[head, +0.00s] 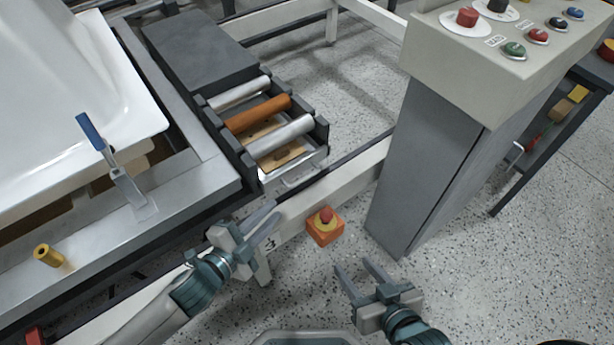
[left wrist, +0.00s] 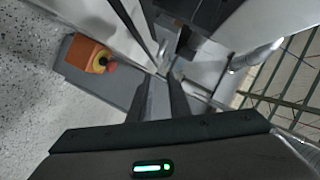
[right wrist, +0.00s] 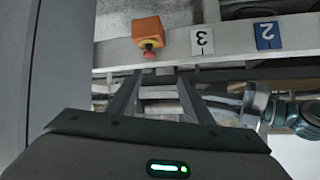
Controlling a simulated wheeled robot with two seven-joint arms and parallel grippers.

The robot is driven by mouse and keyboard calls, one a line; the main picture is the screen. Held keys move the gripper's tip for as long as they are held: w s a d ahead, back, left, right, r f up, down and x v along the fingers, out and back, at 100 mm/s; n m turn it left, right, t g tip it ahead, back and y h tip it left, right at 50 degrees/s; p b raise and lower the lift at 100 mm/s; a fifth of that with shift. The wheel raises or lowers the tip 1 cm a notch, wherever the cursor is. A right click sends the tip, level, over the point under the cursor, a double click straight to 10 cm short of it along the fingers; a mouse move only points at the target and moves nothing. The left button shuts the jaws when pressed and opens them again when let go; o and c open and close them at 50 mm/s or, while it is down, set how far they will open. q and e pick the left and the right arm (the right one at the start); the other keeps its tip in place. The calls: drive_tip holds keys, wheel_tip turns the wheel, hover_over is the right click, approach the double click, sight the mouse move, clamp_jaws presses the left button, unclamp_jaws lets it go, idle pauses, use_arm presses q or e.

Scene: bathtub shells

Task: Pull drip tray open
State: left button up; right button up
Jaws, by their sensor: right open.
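The drip tray (head: 312,163) shows in the head view as a shallow silvery pan with brown-stained patches. It sits beneath the rollers in the dark roller frame, and a pale handle-like bar (head: 304,177) shows at its front edge. The rollers hide much of it. My left gripper (head: 276,213) is open and empty, below and in front of the tray, apart from it. Its fingers (left wrist: 162,85) also show in the left wrist view. My right gripper (head: 355,267) is open and empty over the floor, farther from the tray; its fingers show in the right wrist view (right wrist: 157,82).
An orange box with a red stop button (head: 325,226) sits on the pale rail (head: 345,188) between my grippers. A grey control pedestal (head: 425,150) stands at right. A white tub shell (head: 70,90) lies on the bench at left. Speckled floor is free before the rollers.

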sight(303, 181)
use_arm(q)
drive_tip(key=b+x, duration=0.2)
drive_tip(key=x, duration=1.3)
drive_tip(key=shift+w+d+f, duration=0.1)
drive_tip(key=shift+w+d, duration=0.1)
drive_tip(key=shift+w, duration=0.05)
drive_tip(key=shift+w+d+f, duration=0.1)
drive_tip(key=shift+w+d, duration=0.2)
drive_tip(key=shift+w, duration=0.2)
use_arm(e)
wheel_tip(303, 181, up, 8)
drive_tip(key=w+a+t+y, duration=0.1)
drive_tip(key=w+a+t, duration=0.1)
drive_tip(key=t, duration=0.3)
drive_tip(key=shift+w+a, duration=0.3)
drive_tip(key=shift+w, duration=0.15)
use_arm(q)
clamp_jaws()
